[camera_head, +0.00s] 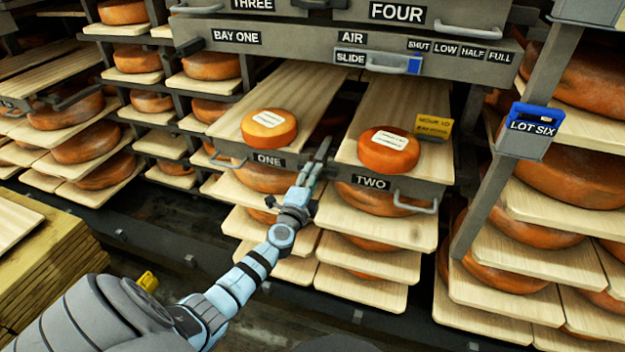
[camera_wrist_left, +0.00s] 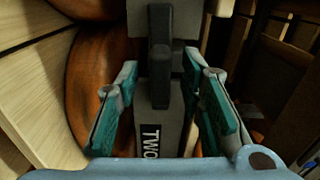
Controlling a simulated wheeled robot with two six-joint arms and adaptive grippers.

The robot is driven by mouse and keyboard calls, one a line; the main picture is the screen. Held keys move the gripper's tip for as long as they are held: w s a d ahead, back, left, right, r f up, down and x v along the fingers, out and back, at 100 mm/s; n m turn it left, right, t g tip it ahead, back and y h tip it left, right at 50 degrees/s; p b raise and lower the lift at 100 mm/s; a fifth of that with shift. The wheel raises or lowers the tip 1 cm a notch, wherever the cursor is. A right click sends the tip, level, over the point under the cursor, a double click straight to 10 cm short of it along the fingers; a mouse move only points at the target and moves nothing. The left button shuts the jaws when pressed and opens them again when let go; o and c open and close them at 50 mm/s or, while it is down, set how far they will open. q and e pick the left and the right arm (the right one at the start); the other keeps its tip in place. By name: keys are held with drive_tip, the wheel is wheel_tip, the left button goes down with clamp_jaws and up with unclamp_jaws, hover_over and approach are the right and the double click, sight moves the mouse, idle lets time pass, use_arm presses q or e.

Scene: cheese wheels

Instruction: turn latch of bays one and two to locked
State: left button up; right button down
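Bay one, with its label ONE (camera_head: 269,160), and bay two, with its label TWO (camera_head: 371,183), are side by side shelf boards, each with a cheese wheel on top. A dark latch handle (camera_head: 323,148) stands between the two labels. In the left wrist view the dark latch handle (camera_wrist_left: 160,75) lies lengthwise between my fingers, beside the TWO label (camera_wrist_left: 151,145). My left gripper (camera_head: 311,172) is open, its teal fingers (camera_wrist_left: 165,110) apart on both sides of the handle, with gaps showing. I cannot make out a second latch. My right gripper is not in view.
Bay one's cheese wheel (camera_head: 269,128) and bay two's cheese wheel (camera_head: 388,151) sit near the front edges. A grey slide panel (camera_head: 300,50) overhangs them. A blue LOT SIX box (camera_head: 533,120) sits on the right post. A yellow tag (camera_head: 434,126) stands beside bay two's wheel.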

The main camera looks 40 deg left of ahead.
use_arm(q)
drive_tip(key=shift+c, duration=0.6)
clamp_jaws()
drive_tip(key=shift+m, duration=0.4)
drive_tip(key=shift+o, duration=0.6)
unclamp_jaws()
drive_tip(key=v, duration=1.2)
